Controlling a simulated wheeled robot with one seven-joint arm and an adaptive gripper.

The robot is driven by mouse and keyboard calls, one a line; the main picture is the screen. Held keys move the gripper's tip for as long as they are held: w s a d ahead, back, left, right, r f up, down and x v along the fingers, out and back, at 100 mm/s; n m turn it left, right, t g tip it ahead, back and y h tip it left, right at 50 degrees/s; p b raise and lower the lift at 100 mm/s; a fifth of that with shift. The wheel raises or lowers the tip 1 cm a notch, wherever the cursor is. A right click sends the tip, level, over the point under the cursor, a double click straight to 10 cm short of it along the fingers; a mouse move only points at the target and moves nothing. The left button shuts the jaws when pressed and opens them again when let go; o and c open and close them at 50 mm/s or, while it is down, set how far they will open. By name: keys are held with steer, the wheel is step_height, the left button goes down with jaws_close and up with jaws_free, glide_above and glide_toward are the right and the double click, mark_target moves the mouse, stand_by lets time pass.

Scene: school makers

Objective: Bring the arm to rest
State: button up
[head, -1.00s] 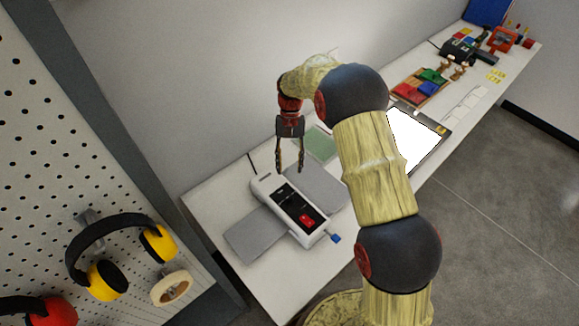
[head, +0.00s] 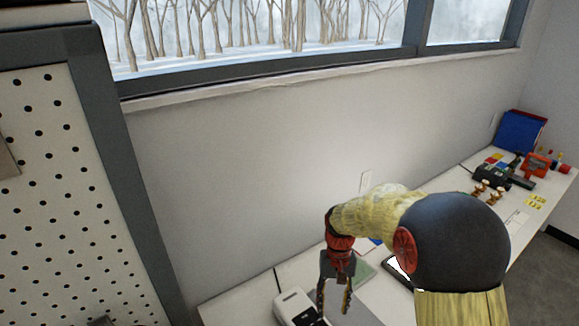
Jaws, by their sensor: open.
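My gripper (head: 333,297) hangs pointing down over the near part of the white table, in the lower middle of the head view. Its two fingers are apart and nothing shows between them. It is red and dark grey at the wrist. I cannot tell the exact gap between the fingers and the machine. My arm bends over from the right.
A wall with a window (head: 270,40) runs behind the table. A pegboard (head: 55,190) stands at the left. Farther along are a black tool (head: 492,177), an orange-red device (head: 536,165) and a blue panel (head: 521,131). Grey floor (head: 553,262) is clear at the right.

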steer(key=s+d+r+t+b, duration=0.3)
steer(key=s+r, duration=0.3)
steer(key=s, duration=0.5)
steer(key=s+d+r+t+b, duration=0.3)
steer(key=s+r+t+b, duration=0.2)
steer(key=s, duration=0.5)
step_height(320, 180, up, 2)
steer(key=shift+s+d+r+b, duration=0.1)
steer(key=shift+s+d+b, duration=0.2)
steer(key=shift+s+b, duration=0.15)
steer(key=shift+w+d, duration=0.1)
steer(key=shift+d, duration=0.05)
